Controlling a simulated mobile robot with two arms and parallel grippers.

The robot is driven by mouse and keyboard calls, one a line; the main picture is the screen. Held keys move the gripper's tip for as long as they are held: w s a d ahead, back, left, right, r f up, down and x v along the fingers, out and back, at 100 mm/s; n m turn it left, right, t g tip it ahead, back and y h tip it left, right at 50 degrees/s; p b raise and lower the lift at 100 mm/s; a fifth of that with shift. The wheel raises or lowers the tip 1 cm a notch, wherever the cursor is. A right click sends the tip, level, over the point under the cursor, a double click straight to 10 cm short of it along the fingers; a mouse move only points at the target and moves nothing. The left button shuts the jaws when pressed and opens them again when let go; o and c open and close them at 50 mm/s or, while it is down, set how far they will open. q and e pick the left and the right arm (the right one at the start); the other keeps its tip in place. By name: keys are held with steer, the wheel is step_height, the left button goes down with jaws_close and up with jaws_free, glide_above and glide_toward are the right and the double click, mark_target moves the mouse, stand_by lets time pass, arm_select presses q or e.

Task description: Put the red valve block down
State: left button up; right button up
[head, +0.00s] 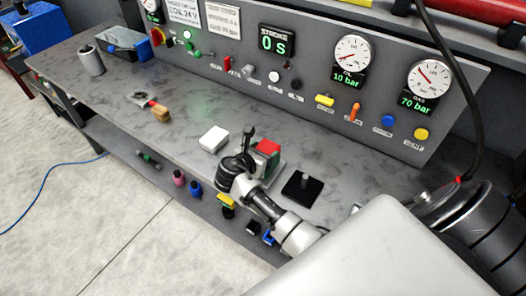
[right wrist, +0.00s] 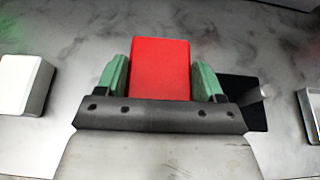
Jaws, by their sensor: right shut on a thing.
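The red valve block (head: 267,147) is a small red box over the grey workbench (head: 185,115), between the white box and the black square base. In the right wrist view the red valve block (right wrist: 160,68) sits upright between two green fingers. My right gripper (right wrist: 160,80) is shut on it, one finger on each side. In the head view the right gripper (head: 262,155) is partly hidden by its own wrist. The block's underside is hidden, so I cannot tell whether it touches the bench. My left gripper is not in view.
A white box (head: 214,139) stands left of the block; a black square base with a post (head: 302,188) lies right. A control panel with gauges (head: 300,75) runs behind.

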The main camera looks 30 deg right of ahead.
steer(key=o, duration=1.4)
steer(key=shift+r, duration=0.1)
steer(key=shift+b+v, duration=0.85)
steer(key=shift+v, duration=5.2)
